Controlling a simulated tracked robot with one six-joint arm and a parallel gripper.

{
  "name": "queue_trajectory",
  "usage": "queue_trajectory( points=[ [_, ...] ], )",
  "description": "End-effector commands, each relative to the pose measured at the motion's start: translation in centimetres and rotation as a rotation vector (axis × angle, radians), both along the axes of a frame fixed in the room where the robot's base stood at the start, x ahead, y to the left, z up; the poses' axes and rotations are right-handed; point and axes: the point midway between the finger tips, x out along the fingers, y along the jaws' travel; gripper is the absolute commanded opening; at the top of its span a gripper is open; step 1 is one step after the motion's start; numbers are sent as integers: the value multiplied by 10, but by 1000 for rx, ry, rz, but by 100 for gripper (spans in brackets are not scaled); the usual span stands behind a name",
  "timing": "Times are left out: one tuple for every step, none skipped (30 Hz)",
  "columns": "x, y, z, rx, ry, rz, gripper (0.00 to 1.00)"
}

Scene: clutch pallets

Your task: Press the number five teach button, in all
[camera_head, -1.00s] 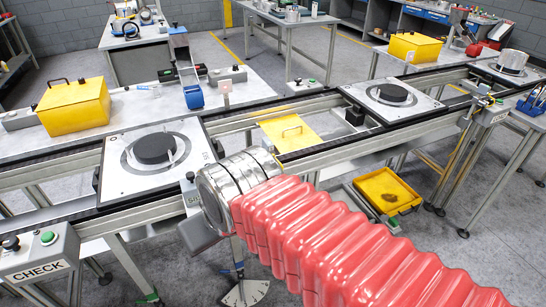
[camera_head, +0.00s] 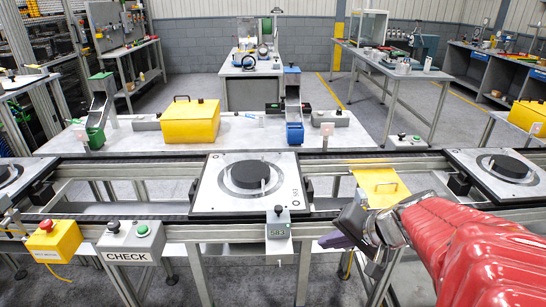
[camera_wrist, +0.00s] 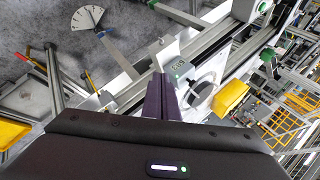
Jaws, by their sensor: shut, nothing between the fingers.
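A small grey button box (camera_head: 278,229) hangs on the front rail, below the middle pallet (camera_head: 233,204) with its black disc; its label is too small to read surely. The fingers also show in the wrist view (camera_wrist: 158,82), pointing toward the rail. No number five can be read clearly.
Another pallet (camera_head: 470,182) is to the right. Open floor lies below the rail.

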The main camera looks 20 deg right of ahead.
Motion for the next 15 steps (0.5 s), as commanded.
queue_trajectory(
  points=[
    [-2, -16, -3, 21, -8, -47, 0],
    [-3, -24, -4, 32, -15, -69, 0],
    [-5, -35, -6, 43, -22, -97, 0],
    [-7, -42, -6, 52, -29, -118, 0],
    [-9, -50, -8, 60, -35, -138, 0],
    [-13, -60, -9, 71, -43, -166, 0],
    [-16, -68, -10, 78, -50, -186, 0],
    [-19, -76, -11, 85, -56, -208, 0],
    [-23, -86, -13, 94, -65, -234, 0],
    [-26, -93, -13, 100, -73, -254, 0],
    [-29, -99, -14, 104, -79, -271, 0],
    [-32, -107, -15, 110, -87, -293, 0],
    [-35, -112, -16, 115, -93, -307, 0],
    [-37, -116, -16, 118, -98, -319, 0],
    [-40, -122, -17, 122, -104, -332, 0]
  ],
)
